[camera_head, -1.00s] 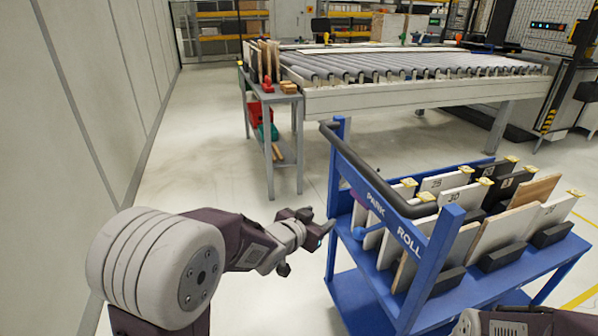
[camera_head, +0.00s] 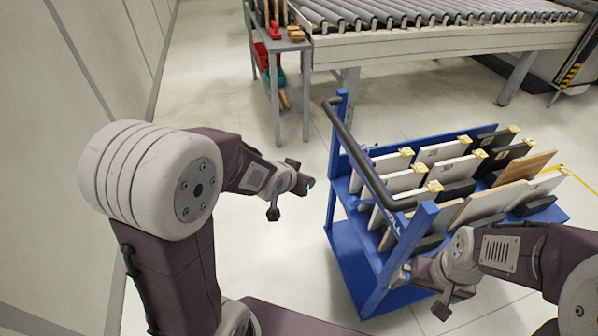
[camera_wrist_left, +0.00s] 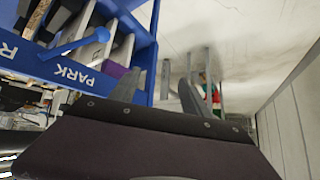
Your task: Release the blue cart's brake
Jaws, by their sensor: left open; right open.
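The blue cart (camera_head: 345,255) stands right of centre in the head view, loaded with upright panels. Its side rail carries PARK and ROLL lettering, shown upside down in the left wrist view. There, a blue lever with a rounded end (camera_wrist_left: 102,36) sticks out beside the rail (camera_wrist_left: 62,70); in the head view it is hard to make out. My left gripper (camera_head: 305,185) is open and empty, left of the cart and apart from it; its fingers also show in the left wrist view (camera_wrist_left: 157,92). My right gripper (camera_head: 403,272) is open at the cart's near corner post; contact is unclear.
A grey side table (camera_head: 290,45) with red items stands behind the cart. A roller conveyor (camera_head: 440,48) runs along the back. A pale wall (camera_head: 60,90) closes the left side. The floor (camera_head: 240,110) between wall and cart is clear.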

